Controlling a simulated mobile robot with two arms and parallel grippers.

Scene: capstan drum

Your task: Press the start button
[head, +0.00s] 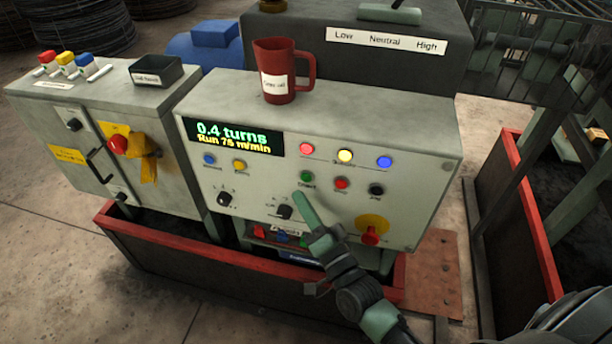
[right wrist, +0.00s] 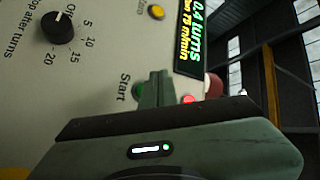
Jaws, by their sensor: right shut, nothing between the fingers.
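The green start button (head: 307,177) is on the front of the grey control panel (head: 430,185), with a small label under it. My right gripper (head: 298,195) is shut and empty, its fingertips just below and left of the button in the head view. In the right wrist view the green button (right wrist: 138,90) sits beside the shut fingertips (right wrist: 158,78), partly covered by them, near the word "Start". I cannot tell whether the fingertips touch it. The display (head: 235,136) reads "0.4 turns" and "Run 75 m/min". My left gripper is not in view.
A red button (head: 341,183) and a black one (head: 376,190) are right of the start button. A red-and-yellow emergency stop (head: 370,233) is lower right, and a black knob (head: 285,211) lower left. A red jug (head: 281,70) stands on the panel's top.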

